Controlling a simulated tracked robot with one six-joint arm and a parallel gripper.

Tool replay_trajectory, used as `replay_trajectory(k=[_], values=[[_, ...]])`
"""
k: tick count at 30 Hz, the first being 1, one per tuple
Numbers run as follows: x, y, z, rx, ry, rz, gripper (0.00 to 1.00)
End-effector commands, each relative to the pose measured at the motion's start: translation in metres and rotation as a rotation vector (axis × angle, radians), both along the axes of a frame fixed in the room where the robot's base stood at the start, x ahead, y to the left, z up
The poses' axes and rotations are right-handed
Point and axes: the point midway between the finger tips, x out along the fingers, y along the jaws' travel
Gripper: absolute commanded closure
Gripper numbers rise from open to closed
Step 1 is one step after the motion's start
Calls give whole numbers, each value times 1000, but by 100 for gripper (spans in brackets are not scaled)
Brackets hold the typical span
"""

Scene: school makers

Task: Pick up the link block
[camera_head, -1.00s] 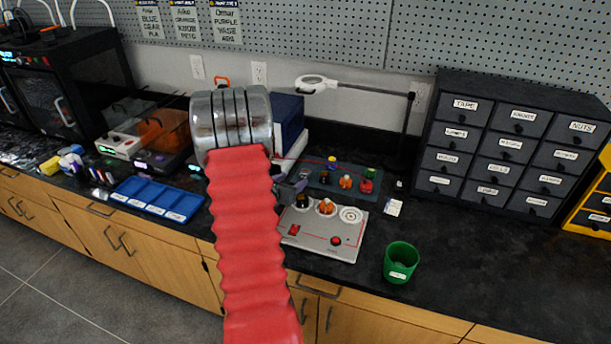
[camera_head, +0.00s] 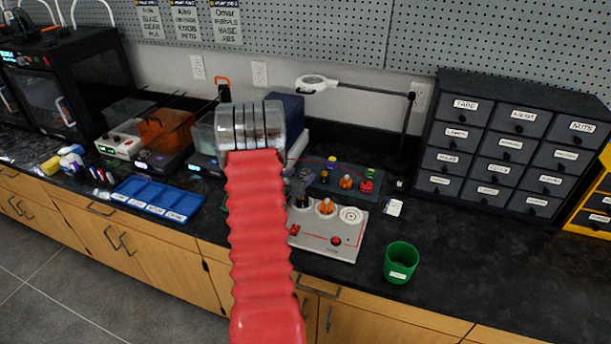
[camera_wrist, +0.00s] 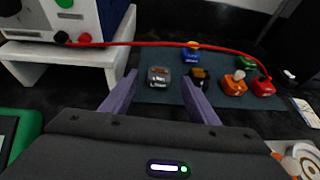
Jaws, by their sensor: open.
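My gripper (camera_wrist: 161,84) is open, its two purple fingers pointing at a dark teal mat (camera_wrist: 178,98) in the wrist view. Several small blocks sit on the mat. A grey block (camera_wrist: 158,77) with white lettering lies ahead, between the finger lines. A black-and-orange block (camera_wrist: 199,75) is just right of it, near the right fingertip. An orange block (camera_wrist: 235,85), a red block (camera_wrist: 263,87), a green block (camera_wrist: 247,62) and a blue-and-yellow block (camera_wrist: 192,52) are around them. The lettering is too small to tell which is the link block. Nothing is between the fingers.
A light grey panel (camera_head: 335,240) lies in front of the mat. A green cup (camera_head: 401,262) and a drawer cabinet (camera_head: 510,145) stand right.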

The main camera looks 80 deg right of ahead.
Motion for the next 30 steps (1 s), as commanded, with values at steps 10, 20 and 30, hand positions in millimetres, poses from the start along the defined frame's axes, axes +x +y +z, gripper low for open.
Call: replay_trajectory(k=[10, 20, 30], values=[[-6, -38, -13, 0, 0, -1, 46], [-6, -41, -14, 0, 0, 0, 46], [-6, -41, -14, 0, -1, 0, 50]])
